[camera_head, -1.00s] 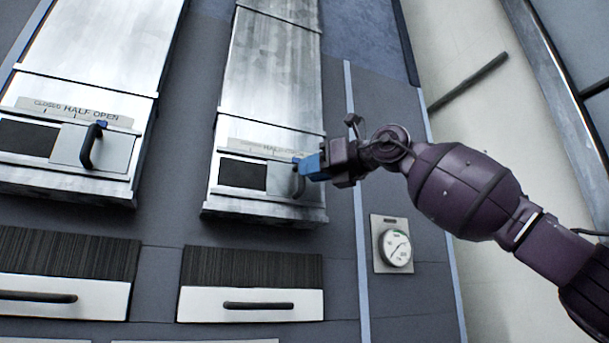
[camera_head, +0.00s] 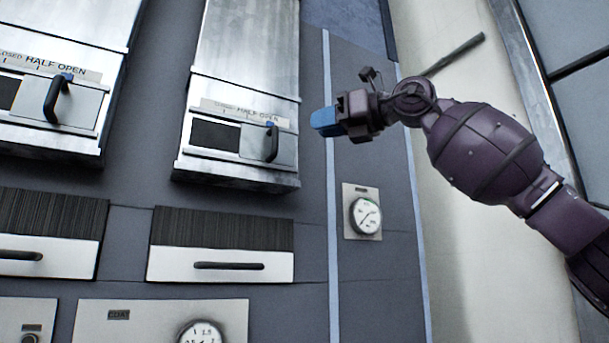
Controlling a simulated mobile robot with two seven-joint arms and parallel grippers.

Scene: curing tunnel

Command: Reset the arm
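My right arm comes in from the right edge. Its gripper (camera_head: 326,122), with blue fingertips, points left and is to the right of the right-hand metal duct, apart from its handle. The fingers show as one blue block, so I cannot tell whether they are open or shut. No held object shows. The right duct's sliding plate has a black upright handle (camera_head: 272,143) under a "HALF OPEN" label. My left gripper is not in view.
A second duct with a black handle (camera_head: 56,98) is at left. Below are drawers with dark handles (camera_head: 229,266), a round gauge (camera_head: 366,216) on the wall, and a panel marked "COAT" (camera_head: 118,314). The wall between the right duct and the gauge is bare.

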